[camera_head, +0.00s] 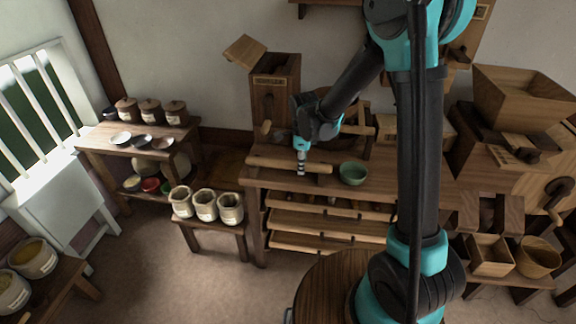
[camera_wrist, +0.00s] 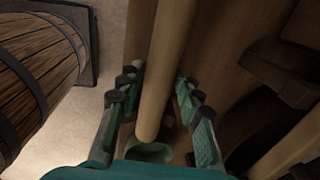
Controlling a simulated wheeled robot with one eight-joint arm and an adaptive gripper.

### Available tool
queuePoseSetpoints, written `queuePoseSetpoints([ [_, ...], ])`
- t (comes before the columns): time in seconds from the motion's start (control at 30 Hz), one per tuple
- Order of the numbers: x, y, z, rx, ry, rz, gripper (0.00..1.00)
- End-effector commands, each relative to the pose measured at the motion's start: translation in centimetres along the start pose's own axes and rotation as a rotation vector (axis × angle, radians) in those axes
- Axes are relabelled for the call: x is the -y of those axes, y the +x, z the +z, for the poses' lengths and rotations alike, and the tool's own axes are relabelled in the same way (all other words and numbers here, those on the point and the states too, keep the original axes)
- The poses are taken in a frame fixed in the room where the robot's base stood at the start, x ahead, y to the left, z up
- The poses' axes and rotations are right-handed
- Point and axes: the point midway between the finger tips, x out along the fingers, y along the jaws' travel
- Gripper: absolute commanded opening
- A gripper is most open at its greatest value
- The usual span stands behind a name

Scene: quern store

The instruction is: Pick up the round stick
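The round stick (camera_head: 268,163) is a pale wooden rod lying along the front of the worktable (camera_head: 388,180). In the wrist view the stick (camera_wrist: 166,60) runs lengthwise between the fingers, its rounded end toward the bottom. My gripper (camera_head: 301,170) points down at the stick from above. In the wrist view my gripper (camera_wrist: 158,88) is open, one finger on each side of the stick, with a gap visible on both sides. Whether the fingertips are low enough to flank it fully is hard to tell.
A green bowl (camera_head: 353,173) stands just right of the stick's end; it shows partly in the wrist view (camera_wrist: 150,152). A tall wooden box (camera_head: 274,95) stands behind. A round-topped wooden barrel (camera_head: 335,285) stands in front, also in the wrist view (camera_wrist: 35,75). Three pots (camera_head: 205,205) sit left.

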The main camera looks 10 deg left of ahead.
Motion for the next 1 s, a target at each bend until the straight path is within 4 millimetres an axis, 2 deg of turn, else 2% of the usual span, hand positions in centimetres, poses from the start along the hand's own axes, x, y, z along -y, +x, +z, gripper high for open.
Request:
queuePoseSetpoints([
  [0.03, 0.0, 0.0, 0.0, 0.000, 0.000, 0.000, 0.25],
  [0.23, 0.0, 0.0, 0.0, 0.000, 0.000, 0.000, 0.01],
  [0.57, 0.0, -0.1, 0.0, 0.000, 0.000, 0.000, 0.00],
  [0.77, 0.1, -1.1, 0.0, 0.000, 0.000, 0.000, 0.00],
  [0.87, 0.2, -2.5, 0.0, 0.000, 0.000, 0.000, 0.00],
  [1.0, 0.6, -5.6, 0.0, 0.000, 0.000, 0.000, 0.00],
])
